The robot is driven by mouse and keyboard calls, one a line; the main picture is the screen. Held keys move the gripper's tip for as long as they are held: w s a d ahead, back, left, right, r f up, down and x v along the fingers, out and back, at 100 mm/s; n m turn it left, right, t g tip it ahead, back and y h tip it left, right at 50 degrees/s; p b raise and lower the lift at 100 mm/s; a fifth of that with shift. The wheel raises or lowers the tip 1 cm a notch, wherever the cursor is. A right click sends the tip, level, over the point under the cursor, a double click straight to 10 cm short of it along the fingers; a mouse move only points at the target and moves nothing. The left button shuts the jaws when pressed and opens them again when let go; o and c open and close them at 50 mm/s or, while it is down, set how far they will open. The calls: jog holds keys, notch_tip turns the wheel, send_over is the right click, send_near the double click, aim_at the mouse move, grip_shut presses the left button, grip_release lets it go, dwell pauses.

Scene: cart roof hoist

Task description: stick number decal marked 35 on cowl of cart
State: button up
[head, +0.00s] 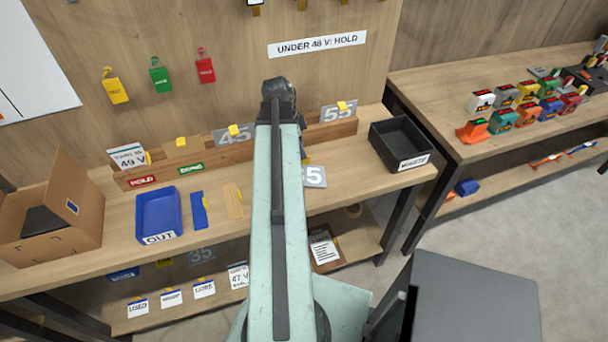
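My arm reaches over the bench and hides most of my gripper (304,155); only a dark part and a bit of yellow show at its right side. Just below is a grey number decal (315,177) whose visible digits look like 35, its left part hidden by the arm. Its yellow tab is at the gripper, and it appears held just in front of the rack, though the fingertips are hidden. Another grey decal that looks like 35 (201,256) stands dimly on the lower shelf. I cannot identify the cart or its cowl here.
A wooden rack (200,158) holds decals 45 (235,136) and 55 (339,111). The bench also has a blue OUT tray (158,214), a black WASTE bin (401,141) and a cardboard box (75,205). A dark grey block (480,300) fills the lower right.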

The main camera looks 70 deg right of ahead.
aim_at(306, 170)
jog(key=b+x, duration=0.4)
jog(key=x, duration=0.1)
jog(key=shift+d+f+b, duration=0.15)
jog(key=shift+b, duration=0.25)
jog(key=shift+r, duration=0.2)
jog(key=shift+w, duration=0.1)
grip_shut()
